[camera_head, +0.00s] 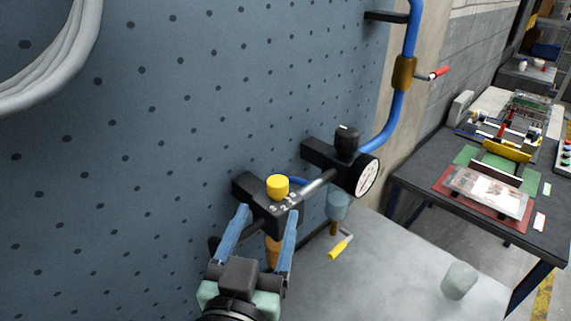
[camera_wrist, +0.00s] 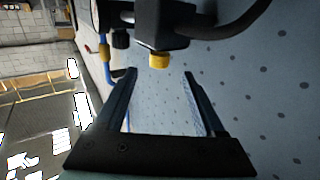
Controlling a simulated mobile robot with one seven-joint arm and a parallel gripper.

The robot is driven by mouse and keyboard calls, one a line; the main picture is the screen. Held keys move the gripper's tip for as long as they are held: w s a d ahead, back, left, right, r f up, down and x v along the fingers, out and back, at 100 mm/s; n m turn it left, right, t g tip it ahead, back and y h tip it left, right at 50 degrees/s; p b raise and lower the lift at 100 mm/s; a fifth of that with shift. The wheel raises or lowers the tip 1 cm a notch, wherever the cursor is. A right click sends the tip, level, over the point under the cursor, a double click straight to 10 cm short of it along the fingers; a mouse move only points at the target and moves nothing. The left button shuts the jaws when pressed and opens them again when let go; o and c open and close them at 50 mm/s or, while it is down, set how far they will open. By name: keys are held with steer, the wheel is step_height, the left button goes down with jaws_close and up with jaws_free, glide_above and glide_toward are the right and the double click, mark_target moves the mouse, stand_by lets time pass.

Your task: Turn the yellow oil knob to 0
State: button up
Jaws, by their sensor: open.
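The yellow oil knob (camera_head: 277,186) sits on top of a black block (camera_head: 262,207) fixed to the blue pegboard wall. White numbers show on the block's face below the knob; which one the knob points to is too small to tell. My gripper (camera_head: 265,212) is open, its two blue fingers pointing up toward the block, below and in front of the knob. In the wrist view the yellow knob (camera_wrist: 158,61) is beyond the fingertips (camera_wrist: 160,72), roughly between them in the picture. Nothing is between the fingers.
A black knob (camera_head: 347,140) and round gauge (camera_head: 367,176) are right of the block, joined by a pipe. A blue pipe (camera_head: 395,110) with a red-handled valve (camera_head: 438,73) rises behind. A cluttered workbench (camera_head: 410,172) stands right.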

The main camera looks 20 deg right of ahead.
mark_target(279, 177)
steer(key=p+x, duration=0.4)
steer(key=x, duration=0.6)
steer(key=shift+r, duration=0.1)
steer(key=shift+w+d, duration=0.4)
steer(key=shift+w, duration=0.1)
steer(key=shift+c, duration=0.4)
jaws_close()
